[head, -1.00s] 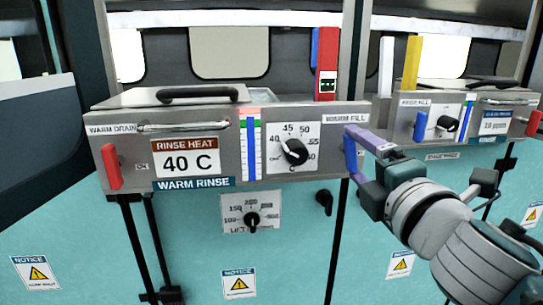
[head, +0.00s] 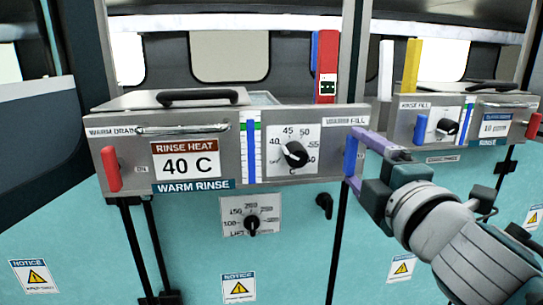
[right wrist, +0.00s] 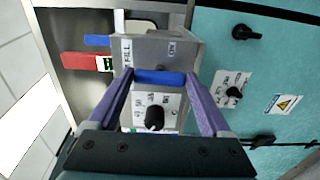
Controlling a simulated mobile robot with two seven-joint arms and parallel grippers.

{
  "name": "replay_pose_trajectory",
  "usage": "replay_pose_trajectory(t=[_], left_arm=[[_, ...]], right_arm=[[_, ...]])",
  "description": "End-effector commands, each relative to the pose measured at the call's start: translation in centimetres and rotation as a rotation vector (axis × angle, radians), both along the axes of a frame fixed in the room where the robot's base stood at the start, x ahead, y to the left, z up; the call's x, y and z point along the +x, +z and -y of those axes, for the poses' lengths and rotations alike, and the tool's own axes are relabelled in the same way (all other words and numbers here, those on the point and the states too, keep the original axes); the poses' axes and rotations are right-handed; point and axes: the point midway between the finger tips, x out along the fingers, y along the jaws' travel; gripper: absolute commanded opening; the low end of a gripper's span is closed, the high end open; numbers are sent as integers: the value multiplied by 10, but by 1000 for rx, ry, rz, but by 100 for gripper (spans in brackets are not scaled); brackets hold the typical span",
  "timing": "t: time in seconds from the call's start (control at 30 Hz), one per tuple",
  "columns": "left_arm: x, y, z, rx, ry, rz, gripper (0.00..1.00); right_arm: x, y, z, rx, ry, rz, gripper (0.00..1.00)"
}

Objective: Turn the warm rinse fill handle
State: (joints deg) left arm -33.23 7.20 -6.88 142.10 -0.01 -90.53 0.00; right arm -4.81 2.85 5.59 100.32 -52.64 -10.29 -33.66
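The warm rinse fill handle is a blue upright bar (head: 350,155) at the right end of the warm rinse panel, below the "WARM FILL" label. My right gripper (head: 358,162) is at this handle. Its purple fingers are wide apart, one near the handle's upper end and one near its lower end. In the right wrist view the blue bar (right wrist: 160,77) spans the gap between the fingertips (right wrist: 160,75), lengthwise. Its ends look close to or touching the fingers; I cannot tell which. My left gripper is out of view.
The panel (head: 325,180) also carries a black temperature knob (head: 295,154), a level gauge (head: 254,150) and a red drain handle (head: 110,168). A second panel to the right has another blue handle (head: 420,128). A red module (head: 327,65) stands behind the fill handle.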

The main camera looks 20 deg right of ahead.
Motion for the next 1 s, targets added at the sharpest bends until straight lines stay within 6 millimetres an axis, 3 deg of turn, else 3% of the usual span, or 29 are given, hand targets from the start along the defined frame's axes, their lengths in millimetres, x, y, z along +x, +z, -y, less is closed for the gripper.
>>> replay_pose_trajectory(t=[0.17,0.47,1.0], left_arm=[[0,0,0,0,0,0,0],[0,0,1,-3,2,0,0],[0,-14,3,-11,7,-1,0]], right_arm=[[0,1,0,4,1,2,100],[-4,-1,-1,2,1,0,100],[-88,-2,-21,4,0,0,100]])
